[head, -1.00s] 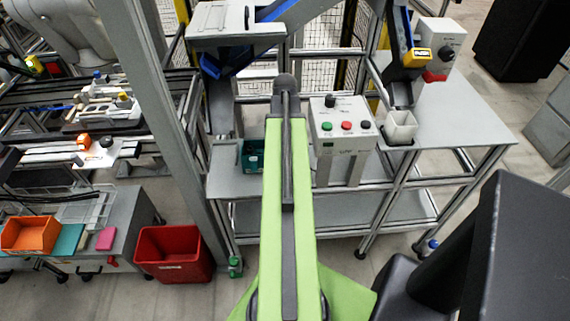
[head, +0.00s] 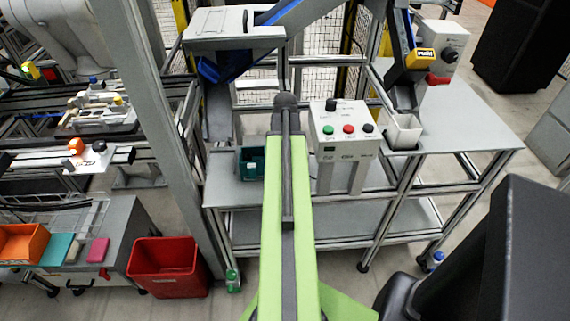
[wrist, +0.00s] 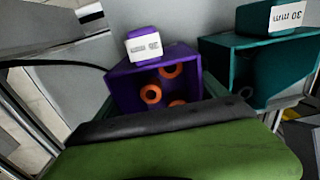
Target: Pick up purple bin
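The purple bin (wrist: 155,80) is in the middle of the wrist view, with several orange rings inside it and a white label on a purple tab at its top. My gripper (wrist: 165,125) shows as a dark edge on a green part across the bottom of the wrist view, just in front of the purple bin and covering its lower part. In the head view my green arm hides the purple bin and the gripper.
A teal bin (wrist: 255,70) labelled 30 mm stands right of the purple bin; a teal bin (head: 250,162) also shows on the grey table (head: 228,192) in the head view. A button box (head: 345,140) stands right of my arm. A red bin (head: 168,268) is on the floor.

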